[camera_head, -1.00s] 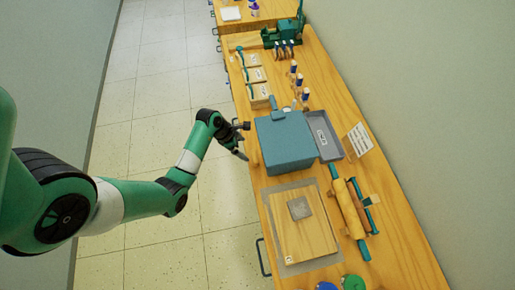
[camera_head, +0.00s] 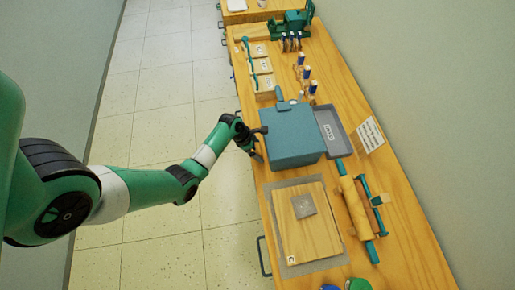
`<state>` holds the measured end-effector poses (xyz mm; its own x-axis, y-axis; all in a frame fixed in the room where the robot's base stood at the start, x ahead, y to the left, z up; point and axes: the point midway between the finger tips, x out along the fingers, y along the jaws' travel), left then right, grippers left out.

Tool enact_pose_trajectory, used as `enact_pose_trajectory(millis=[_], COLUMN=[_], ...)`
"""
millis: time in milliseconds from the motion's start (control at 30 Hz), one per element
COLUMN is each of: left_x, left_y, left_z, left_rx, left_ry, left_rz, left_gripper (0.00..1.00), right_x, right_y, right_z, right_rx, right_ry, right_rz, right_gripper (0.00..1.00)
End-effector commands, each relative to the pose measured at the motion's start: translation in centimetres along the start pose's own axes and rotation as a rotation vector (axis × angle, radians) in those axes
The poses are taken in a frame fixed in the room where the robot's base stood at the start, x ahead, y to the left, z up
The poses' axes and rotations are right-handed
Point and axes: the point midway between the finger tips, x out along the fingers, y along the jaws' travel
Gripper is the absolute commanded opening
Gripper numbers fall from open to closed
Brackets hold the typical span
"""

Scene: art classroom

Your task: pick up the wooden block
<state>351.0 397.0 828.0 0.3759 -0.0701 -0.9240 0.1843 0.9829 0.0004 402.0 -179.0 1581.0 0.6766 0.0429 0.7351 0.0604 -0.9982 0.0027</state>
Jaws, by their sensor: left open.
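Several pale wooden blocks with white labels, one of them the nearest block (camera_head: 265,85), stand in a row along the left edge of the bench. I cannot tell which one is the task's block. A flat wooden board (camera_head: 305,232) with a grey square piece on it lies nearer on the bench. My left gripper (camera_head: 262,143) is open and empty at the bench's left edge, beside the left side of the blue-grey box. It is nearer to me than the labelled blocks. My right gripper is not in view.
A blue-grey box (camera_head: 290,138) stands mid-bench, with a grey tray (camera_head: 329,130) to its right. Several blue-capped bottles (camera_head: 306,74) stand farther back. The floor left of the bench is clear.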

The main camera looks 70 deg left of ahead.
Motion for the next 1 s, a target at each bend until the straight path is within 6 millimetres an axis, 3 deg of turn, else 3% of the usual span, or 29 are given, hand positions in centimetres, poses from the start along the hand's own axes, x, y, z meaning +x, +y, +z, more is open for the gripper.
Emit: enact_pose_trajectory(millis=[67, 400, 767, 1000], left_x=[-0.1, -0.1, -0.6, -3.7], left_y=[0.0, 0.0, 0.0, -0.1], left_z=[0.0, 0.0, 0.2, 1.5], left_rx=[0.000, 0.000, 0.001, 0.001], left_ry=[0.000, 0.000, -0.001, -0.001], left_rz=[0.000, 0.000, 0.000, 0.000], left_gripper=[0.95, 0.33, 0.31, 0.31], right_x=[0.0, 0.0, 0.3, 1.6], right_y=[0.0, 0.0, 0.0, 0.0], right_z=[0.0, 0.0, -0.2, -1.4], right_rx=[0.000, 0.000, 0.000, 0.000], right_ry=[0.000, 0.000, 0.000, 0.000], right_rz=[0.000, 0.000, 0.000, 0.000], right_gripper=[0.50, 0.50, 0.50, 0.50])
